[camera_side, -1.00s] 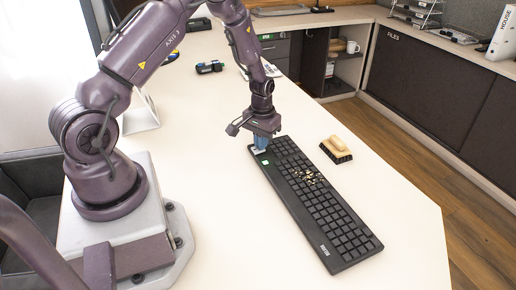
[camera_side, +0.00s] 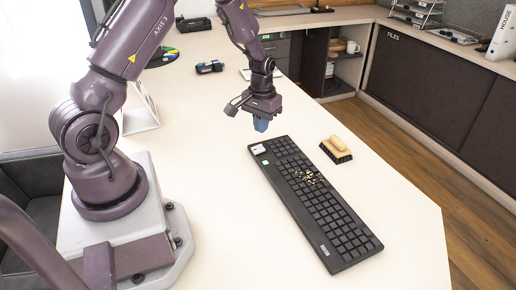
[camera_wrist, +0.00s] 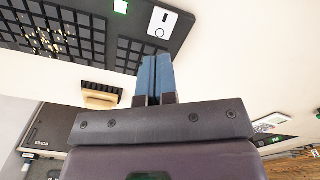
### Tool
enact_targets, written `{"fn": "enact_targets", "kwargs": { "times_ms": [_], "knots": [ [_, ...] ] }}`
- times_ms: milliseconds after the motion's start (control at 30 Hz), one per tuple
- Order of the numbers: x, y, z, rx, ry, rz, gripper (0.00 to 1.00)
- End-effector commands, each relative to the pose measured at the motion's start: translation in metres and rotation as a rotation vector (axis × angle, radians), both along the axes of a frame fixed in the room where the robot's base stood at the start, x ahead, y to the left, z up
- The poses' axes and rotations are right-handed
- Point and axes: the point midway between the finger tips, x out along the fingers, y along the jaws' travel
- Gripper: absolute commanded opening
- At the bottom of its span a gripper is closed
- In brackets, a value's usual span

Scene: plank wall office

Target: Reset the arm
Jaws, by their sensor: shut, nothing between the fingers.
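My gripper (camera_side: 261,125) is shut and empty, its blue fingertips held above the far end of the black keyboard (camera_side: 335,222). In the wrist view the two blue fingers of my gripper (camera_wrist: 155,72) are together with nothing between them. The keyboard also shows at the top left of the wrist view (camera_wrist: 85,40). It lies flat on the white table, with pale crumbs (camera_side: 308,177) scattered on its middle keys. A white patch (camera_side: 258,149) and a green label (camera_side: 265,162) are at its far end.
A brush with a wooden handle (camera_side: 336,148) lies right of the keyboard. A dark and blue object (camera_side: 209,67) and a white stand (camera_side: 140,112) are farther back on the table (camera_side: 400,200). Cabinets (camera_side: 440,90) stand beyond the floor at right.

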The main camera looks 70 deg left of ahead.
Motion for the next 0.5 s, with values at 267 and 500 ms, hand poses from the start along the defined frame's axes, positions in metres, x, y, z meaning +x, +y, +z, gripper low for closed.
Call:
{"fn": "enact_targets", "kwargs": {
  "times_ms": [267, 500],
  "knots": [
    [-0.0002, -0.0002, 0.0114, 0.000, 0.000, 0.000, 0.00],
    [-0.0008, -0.0007, 0.0111, -0.003, 0.004, 0.000, 0.00]
  ]
}}
